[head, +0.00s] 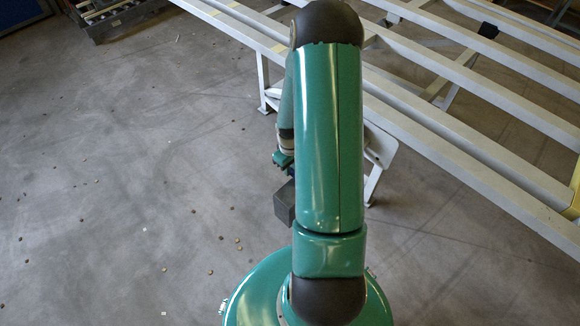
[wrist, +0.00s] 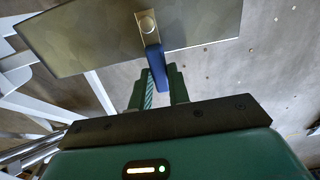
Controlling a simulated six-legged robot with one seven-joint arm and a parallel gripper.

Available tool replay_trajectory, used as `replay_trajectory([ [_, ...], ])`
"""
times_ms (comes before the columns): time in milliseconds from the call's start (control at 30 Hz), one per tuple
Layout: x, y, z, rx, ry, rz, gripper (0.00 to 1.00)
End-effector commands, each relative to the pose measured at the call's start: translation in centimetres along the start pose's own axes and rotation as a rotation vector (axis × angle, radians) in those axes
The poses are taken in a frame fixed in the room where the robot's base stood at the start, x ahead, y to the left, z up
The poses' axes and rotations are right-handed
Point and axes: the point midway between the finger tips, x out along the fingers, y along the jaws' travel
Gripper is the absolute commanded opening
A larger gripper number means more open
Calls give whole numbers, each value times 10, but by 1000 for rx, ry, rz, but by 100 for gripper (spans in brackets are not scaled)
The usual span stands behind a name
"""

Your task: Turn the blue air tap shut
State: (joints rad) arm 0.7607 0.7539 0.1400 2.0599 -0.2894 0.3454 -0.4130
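The blue air tap shows in the wrist view as a blue lever (wrist: 155,64) below a round metal pivot (wrist: 147,23). The pivot sits on a small beige plate fixed to a grey panel. My gripper (wrist: 160,88) is at the lever, with one green finger on each side of its lower end. The striped inner face of the left finger shows beside the lever, so the fingers look open. Contact with the right finger cannot be made out. In the head view my arm hides the tap, and part of my gripper (head: 283,160) shows left of the arm.
The grey panel (wrist: 85,38) spans the top of the wrist view. White frame beams (head: 440,125) run diagonally on the right of the head view, with a leg close to my arm. The concrete floor (head: 130,170) on the left is mostly clear, with small scattered bits.

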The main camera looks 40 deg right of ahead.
Motion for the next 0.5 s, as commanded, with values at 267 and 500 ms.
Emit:
replay_trajectory([
  [267,0,0,0,3,0,0,0],
  [500,0,3,0,51,0,0,0],
])
